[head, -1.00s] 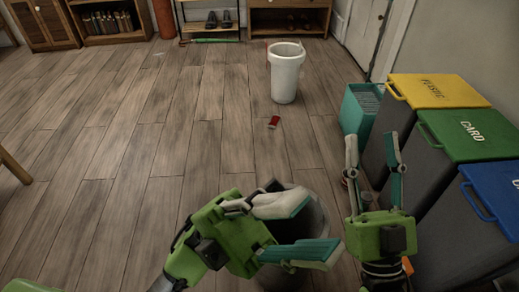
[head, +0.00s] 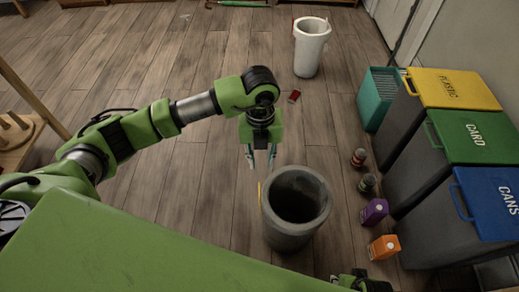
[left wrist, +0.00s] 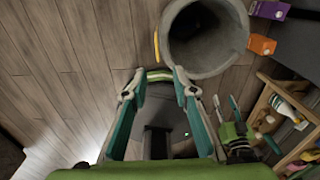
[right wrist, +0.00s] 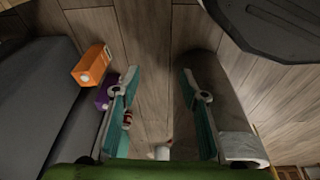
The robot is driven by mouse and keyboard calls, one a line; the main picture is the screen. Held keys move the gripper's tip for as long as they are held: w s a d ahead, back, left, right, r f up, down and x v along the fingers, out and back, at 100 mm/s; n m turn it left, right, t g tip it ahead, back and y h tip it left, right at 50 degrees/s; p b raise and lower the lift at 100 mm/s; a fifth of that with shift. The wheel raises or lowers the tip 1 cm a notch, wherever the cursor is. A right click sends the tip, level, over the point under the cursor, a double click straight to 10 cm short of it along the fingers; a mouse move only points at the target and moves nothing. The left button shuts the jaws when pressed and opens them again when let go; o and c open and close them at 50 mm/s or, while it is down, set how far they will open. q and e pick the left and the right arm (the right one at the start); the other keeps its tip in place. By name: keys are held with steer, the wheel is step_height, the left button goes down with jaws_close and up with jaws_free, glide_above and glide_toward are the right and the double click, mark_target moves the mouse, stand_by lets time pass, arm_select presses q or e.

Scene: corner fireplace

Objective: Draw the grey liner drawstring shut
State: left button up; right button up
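The grey bin (head: 296,240) stands upright on the floor with a dark, open mouth. Its liner inside is too dark to make out. A thin yellow strip (head: 261,195) stands at the bin's left rim and also shows beside the rim in the left wrist view (left wrist: 156,45); I cannot tell if it belongs to the drawstring. My left gripper (head: 261,168) points down, open and empty, just beyond the bin's far-left rim. My right gripper (right wrist: 160,78) is open and empty beside a grey curved wall; only its edge shows low in the head view.
Lidded sorting bins (head: 440,150) line the right wall. A white bin (head: 310,50) and a red item (head: 294,97) lie farther back.

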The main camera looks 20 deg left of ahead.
arm_select(q)
steer(key=b, duration=0.2)
glide_toward(259, 183)
steer(key=f, duration=0.6)
steer(key=shift+s+d+f, duration=0.2)
steer(key=shift+d, duration=0.05)
steer(key=shift+f, duration=0.7)
arm_select(e)
steer(key=w+v, duration=0.2)
steer(key=v, duration=0.6)
steer(key=shift+w+r, duration=0.25)
steer(key=shift+r, duration=0.05)
arm_select(q)
jaws_close()
steer(key=shift+r, duration=0.1)
